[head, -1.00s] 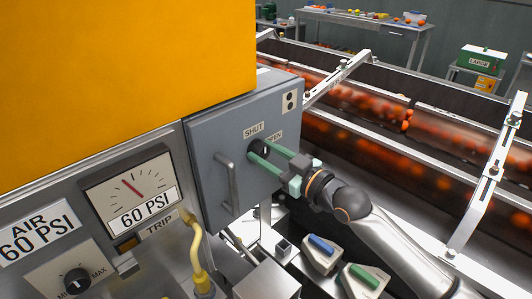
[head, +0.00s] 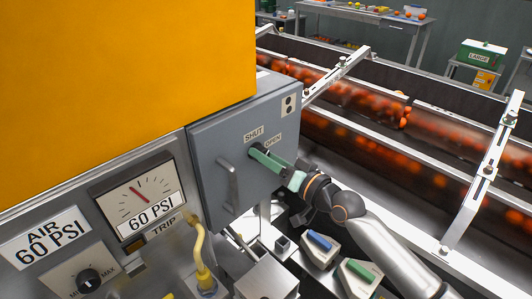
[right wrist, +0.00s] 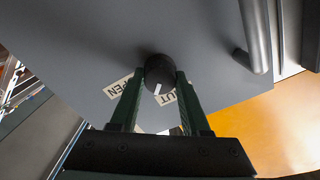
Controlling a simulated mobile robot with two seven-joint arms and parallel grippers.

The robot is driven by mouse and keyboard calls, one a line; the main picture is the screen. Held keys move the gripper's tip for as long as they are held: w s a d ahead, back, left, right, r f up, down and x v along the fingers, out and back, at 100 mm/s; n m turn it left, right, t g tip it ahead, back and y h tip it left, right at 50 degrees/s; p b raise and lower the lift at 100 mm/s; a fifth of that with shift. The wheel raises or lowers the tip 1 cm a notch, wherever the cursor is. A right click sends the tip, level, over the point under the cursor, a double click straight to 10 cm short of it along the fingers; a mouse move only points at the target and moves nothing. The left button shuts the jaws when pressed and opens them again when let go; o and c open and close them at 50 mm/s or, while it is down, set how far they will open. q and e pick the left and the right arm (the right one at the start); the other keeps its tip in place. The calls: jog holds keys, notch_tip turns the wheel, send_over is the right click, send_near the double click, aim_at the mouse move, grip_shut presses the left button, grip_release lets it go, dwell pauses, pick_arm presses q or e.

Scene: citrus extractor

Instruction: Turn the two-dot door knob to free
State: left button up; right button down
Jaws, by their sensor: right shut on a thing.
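The grey door (head: 232,150) carries a plate with two black dots (head: 289,104) near its top right corner. Its black round knob (right wrist: 160,70) sits between the two green fingers of my right gripper (right wrist: 159,78), which is shut on it. A white mark on the knob points into the area between the OPEN label (right wrist: 121,84) and the SHUT label, nearer SHUT. In the head view the fingers of my right gripper (head: 262,153) hide most of the knob, below the SHUT label (head: 254,135) and OPEN label (head: 273,139). My left gripper is not in view.
A vertical bar handle (head: 229,185) stands out from the door, left of the knob. A yellow hose (head: 202,250) and the 60 PSI gauge (head: 140,195) are lower left. Blue (head: 319,242) and green (head: 361,271) topped parts sit below my right arm. Orange-filled conveyors run behind.

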jog(key=shift+m+p, duration=1.1)
jog(key=shift+m, duration=3.3)
jog(key=shift+c, duration=1.9)
grip_release()
jog(key=b+v, duration=0.1)
jog(key=v, duration=1.1)
jog(key=shift+s+d, duration=0.15)
